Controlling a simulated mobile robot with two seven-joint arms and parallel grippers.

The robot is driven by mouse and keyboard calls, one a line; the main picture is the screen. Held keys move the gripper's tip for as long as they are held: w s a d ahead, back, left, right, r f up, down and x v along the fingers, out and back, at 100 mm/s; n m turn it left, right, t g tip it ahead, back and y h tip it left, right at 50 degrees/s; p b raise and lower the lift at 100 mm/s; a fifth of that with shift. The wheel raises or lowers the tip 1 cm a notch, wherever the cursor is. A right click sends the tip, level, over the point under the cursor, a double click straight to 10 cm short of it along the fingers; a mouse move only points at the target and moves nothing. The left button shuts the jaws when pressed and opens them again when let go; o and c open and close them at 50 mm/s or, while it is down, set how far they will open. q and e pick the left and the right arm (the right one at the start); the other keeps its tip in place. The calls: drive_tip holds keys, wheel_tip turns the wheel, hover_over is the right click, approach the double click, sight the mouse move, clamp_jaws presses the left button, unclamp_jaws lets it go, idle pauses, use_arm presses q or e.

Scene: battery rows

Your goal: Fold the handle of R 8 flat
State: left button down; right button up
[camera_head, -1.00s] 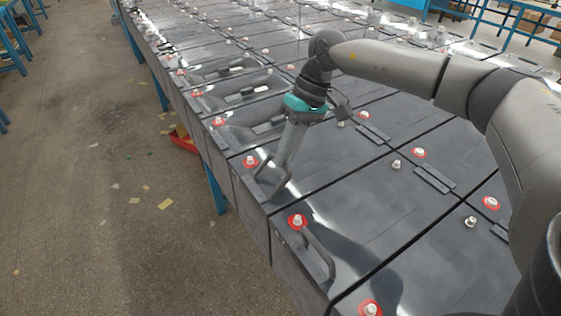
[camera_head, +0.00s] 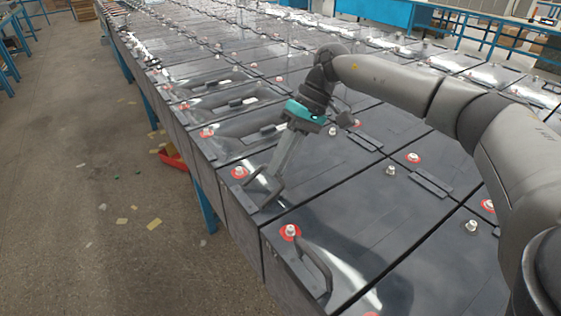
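My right gripper (camera_head: 270,184) reaches down from a dark wrist with a teal band. Its tips are at the dark handle (camera_head: 257,190) on the front-left part of a grey battery block (camera_head: 325,185), probably R 8; no label is readable. The handle looks partly raised, and the fingers hide part of it. I cannot tell whether the fingers are open, shut or touching it. The nearest block has a similar dark handle (camera_head: 318,264) standing up from its top. My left gripper is not in view.
Red-ringed terminals (camera_head: 239,172) and (camera_head: 290,231) stand near the handles. Farther blocks have dark handles in recesses (camera_head: 248,126). The batteries stand close together on a blue-legged bench (camera_head: 206,200).

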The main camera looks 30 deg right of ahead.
drive_tip(key=o, duration=0.4)
drive_tip(key=p+v, duration=0.1)
drive_tip(key=v, duration=1.4)
drive_tip(key=shift+d+r, duration=0.1)
drive_tip(key=shift+d, duration=0.05)
